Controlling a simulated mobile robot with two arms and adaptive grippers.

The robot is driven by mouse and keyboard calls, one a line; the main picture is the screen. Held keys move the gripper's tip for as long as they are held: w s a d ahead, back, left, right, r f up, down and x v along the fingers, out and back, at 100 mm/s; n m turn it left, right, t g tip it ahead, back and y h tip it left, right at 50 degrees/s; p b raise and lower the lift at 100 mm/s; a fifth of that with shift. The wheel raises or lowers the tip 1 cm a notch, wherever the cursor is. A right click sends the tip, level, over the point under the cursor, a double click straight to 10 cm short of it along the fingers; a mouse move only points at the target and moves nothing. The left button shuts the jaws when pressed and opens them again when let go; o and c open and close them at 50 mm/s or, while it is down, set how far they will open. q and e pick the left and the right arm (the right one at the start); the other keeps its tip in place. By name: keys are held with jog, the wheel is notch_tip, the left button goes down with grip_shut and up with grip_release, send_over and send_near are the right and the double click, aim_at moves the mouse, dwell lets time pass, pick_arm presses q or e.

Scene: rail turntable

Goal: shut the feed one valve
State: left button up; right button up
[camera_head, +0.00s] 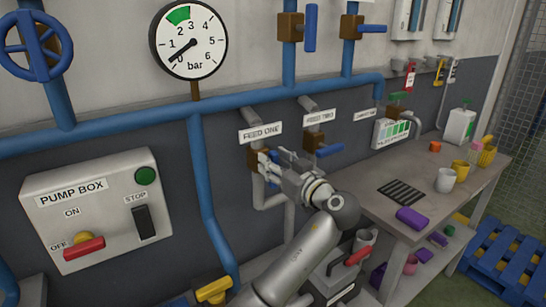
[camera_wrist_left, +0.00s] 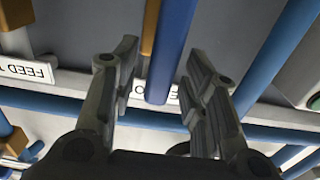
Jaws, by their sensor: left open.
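The FEED ONE label (camera_head: 262,133) is on the wall, with the brown body of the feed one valve (camera_head: 256,160) just below it. My left gripper (camera_head: 266,168) is at this valve, in front of it, and hides most of its handle in the head view. In the left wrist view a blue bar (camera_wrist_left: 172,50), which looks like the valve's handle, runs between the two open fingers. A gap shows on each side of it, and whether any finger touches it I cannot tell. My right gripper is not in view.
A second feed valve with a blue handle (camera_head: 329,150) is close on the right. A pressure gauge (camera_head: 188,40) hangs above, its needle near 0. A pump box (camera_head: 95,210) is at left. A workbench (camera_head: 375,200) with mugs stands at right.

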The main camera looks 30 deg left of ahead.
pick_arm(q)
jog(key=shift+w+a, duration=0.15)
jog(key=shift+a, duration=0.35)
jog(key=shift+d, duration=0.1)
grip_shut()
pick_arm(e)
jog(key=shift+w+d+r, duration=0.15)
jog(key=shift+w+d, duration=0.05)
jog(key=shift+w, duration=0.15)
